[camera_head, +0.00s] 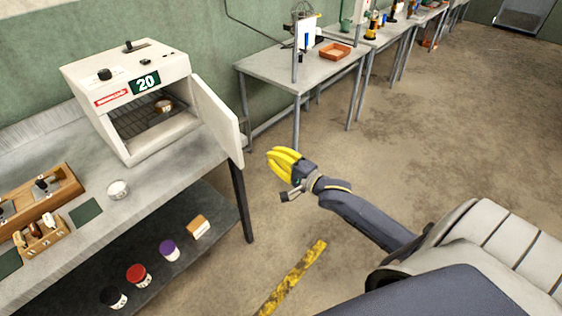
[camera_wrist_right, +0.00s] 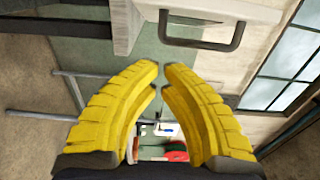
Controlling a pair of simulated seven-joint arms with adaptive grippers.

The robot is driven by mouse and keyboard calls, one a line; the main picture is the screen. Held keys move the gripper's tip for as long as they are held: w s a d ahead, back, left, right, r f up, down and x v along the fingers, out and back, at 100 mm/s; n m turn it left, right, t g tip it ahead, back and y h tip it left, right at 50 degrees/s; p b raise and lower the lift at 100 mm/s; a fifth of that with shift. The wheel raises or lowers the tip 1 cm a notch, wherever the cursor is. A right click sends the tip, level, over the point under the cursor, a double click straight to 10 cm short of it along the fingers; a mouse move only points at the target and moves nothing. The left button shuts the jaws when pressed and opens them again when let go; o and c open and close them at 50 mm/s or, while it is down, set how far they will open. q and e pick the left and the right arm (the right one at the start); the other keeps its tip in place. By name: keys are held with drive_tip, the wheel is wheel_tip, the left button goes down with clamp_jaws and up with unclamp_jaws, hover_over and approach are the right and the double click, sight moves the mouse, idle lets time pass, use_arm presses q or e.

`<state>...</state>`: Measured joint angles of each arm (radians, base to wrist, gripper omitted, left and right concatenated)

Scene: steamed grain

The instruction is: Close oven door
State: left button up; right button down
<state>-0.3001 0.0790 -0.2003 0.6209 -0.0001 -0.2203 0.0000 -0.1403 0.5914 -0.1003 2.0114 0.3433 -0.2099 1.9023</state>
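The white oven (camera_head: 165,92) stands on the bench at the left, with "20" on its display. Its door (camera_head: 217,115) is hinged at the right side and stands wide open, sticking out past the bench. A small brown-topped container (camera_head: 163,106) sits on the rack inside. My right gripper (camera_head: 270,158) is to the right of the door, apart from it, with its yellow fingers together and nothing between them. In the right wrist view the fingertips (camera_wrist_right: 161,72) nearly meet, and a dark door handle (camera_wrist_right: 212,42) shows just beyond them. My left gripper is not in view.
A small white dish (camera_head: 118,189) and wooden racks (camera_head: 40,200) are on the bench (camera_head: 165,175). Several jars stand on its lower shelf. A second table (camera_head: 285,68) with an orange tray (camera_head: 335,51) is behind. The floor around my right arm is clear.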

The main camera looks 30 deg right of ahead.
drive_tip(key=w+a, duration=0.4)
drive_tip(key=a, duration=0.1)
drive_tip(key=shift+w, duration=0.15)
drive_tip(key=shift+a, duration=0.15)
idle(0.4)
